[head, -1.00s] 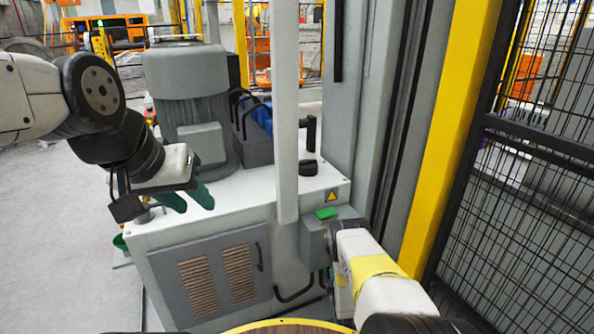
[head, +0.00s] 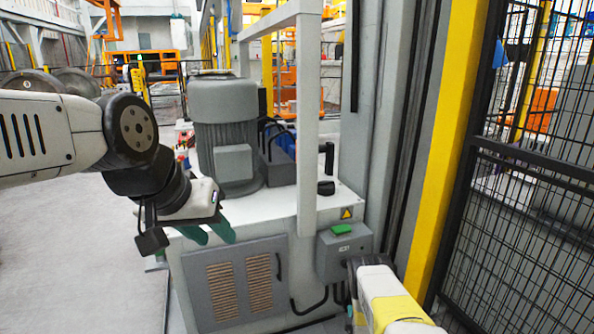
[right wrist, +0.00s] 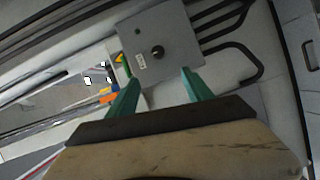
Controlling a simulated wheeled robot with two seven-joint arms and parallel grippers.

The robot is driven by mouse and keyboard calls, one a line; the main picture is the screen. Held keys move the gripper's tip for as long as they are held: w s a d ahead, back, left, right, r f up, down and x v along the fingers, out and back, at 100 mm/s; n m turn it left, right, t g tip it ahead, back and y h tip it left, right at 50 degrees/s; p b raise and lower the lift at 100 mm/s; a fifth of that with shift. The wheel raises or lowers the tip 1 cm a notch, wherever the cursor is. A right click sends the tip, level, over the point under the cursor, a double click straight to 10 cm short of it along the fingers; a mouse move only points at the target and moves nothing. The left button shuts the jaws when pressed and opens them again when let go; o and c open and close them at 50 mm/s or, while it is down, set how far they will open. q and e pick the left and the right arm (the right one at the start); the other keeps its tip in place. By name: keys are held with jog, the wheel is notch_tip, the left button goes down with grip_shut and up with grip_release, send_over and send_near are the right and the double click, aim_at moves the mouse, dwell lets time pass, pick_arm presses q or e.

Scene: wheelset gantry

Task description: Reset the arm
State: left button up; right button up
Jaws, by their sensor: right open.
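My left gripper (head: 209,234) has two green fingers with a gap between them. In the head view it hangs in front of the grey cabinet, below the motor, with nothing between its fingers. My right arm (head: 385,295) comes in at the bottom of the head view, and its fingertips are hidden there. In the right wrist view my right gripper (right wrist: 160,90) has its two green fingers spread wide and empty. They point toward a grey control box (right wrist: 157,52) with a dark round knob. The control box also shows in the head view (head: 343,252), with a green top piece.
A grey motor (head: 222,115) stands on the cabinet (head: 240,285). A pale post (head: 306,130) rises beside it. A yellow column (head: 440,150) and a black mesh fence (head: 530,210) bound the right side. The floor (head: 80,250) at left is clear.

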jog(key=w+d+r+m+g+h, duration=0.1)
jog(key=w+r+m, duration=0.2)
jog(key=w+r, duration=0.5)
jog(key=w+d+r+m+g, duration=0.2)
jog(key=w+r, duration=0.2)
jog(key=r, duration=0.7)
jog(key=s+a+r+m+g+y, duration=0.1)
jog(key=s+r+m, duration=0.1)
jog(key=r, duration=0.8)
jog(key=s+a+r+m+g, duration=0.1)
jog(key=s+r+m, duration=0.1)
jog(key=r, duration=0.9)
jog(key=s+a+r+m+g+y, duration=0.1)
jog(key=s+a+r+m+g, duration=0.15)
jog(key=s+r, duration=0.65)
jog(key=s+a+r+m+g+y, duration=0.1)
jog(key=s+a+r+m, duration=0.15)
jog(key=s+r, duration=0.6)
jog(key=s+a+m+g+y, duration=0.1)
jog(key=s+a+g, duration=0.1)
jog(key=s, duration=2.4)
jog(key=shift+s+a+r, duration=0.15)
jog(key=shift+s+a, duration=0.15)
jog(key=shift+a, duration=0.25)
